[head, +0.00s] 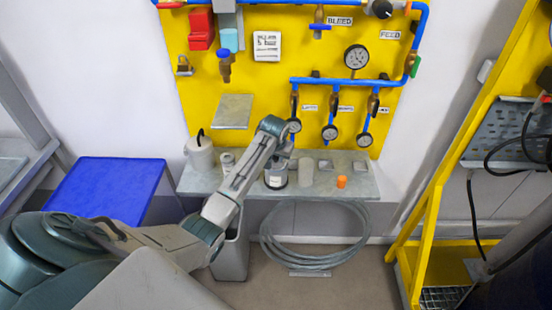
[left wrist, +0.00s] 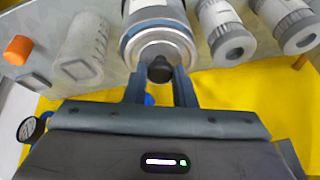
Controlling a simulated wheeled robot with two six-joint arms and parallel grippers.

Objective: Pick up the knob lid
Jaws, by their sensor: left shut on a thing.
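The knob lid (left wrist: 150,52) is a pale metal disc with a black knob in its middle, seen in the left wrist view. It lies over the top of a metal can with a blue-grey rim; I cannot tell whether it is lifted clear. The can (head: 275,181) stands on the grey shelf in the head view, and my arm hides most of its top. My left gripper (left wrist: 160,76) is shut on the lid's black knob, one finger at each side. My right gripper is in neither view.
On the shelf (head: 235,184), a clear beaker (head: 306,174) and an orange cap (head: 341,182) stand right of the can. Grey-white cylinders (left wrist: 222,35) stand on its other side. Blue pipes and gauges (head: 330,132) hang close behind. A coiled hose (head: 315,240) hangs below.

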